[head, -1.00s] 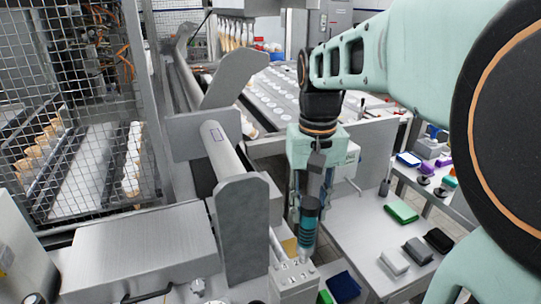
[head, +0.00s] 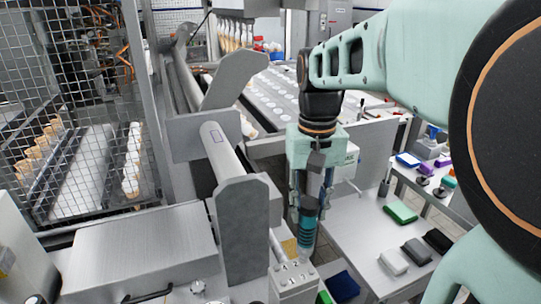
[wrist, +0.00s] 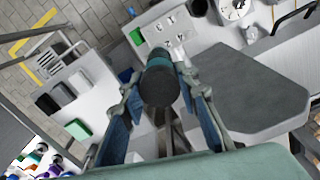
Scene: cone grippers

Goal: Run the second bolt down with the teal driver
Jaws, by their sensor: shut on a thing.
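The teal driver (head: 307,232), with a dark upper end and a grey lower end, is held by my gripper (head: 312,205). It points down, nearly upright, beside the front of a grey machine block with numbered marks (head: 289,272). In the wrist view the driver's dark round end (wrist: 160,88) faces the camera, and the blue-padded fingers of my gripper (wrist: 159,98) close on it from both sides. The block's plate (wrist: 165,30) shows several small holes or bolt heads beyond the driver. I cannot tell which is the second bolt or whether the driver's tip touches it.
A grey upright plate (head: 243,230) and a long roller (head: 222,150) stand just left of the driver. The side table (head: 350,225) on the right carries a green block (head: 400,212) and grey and black blocks. A dark blue bin (head: 343,287) sits below it.

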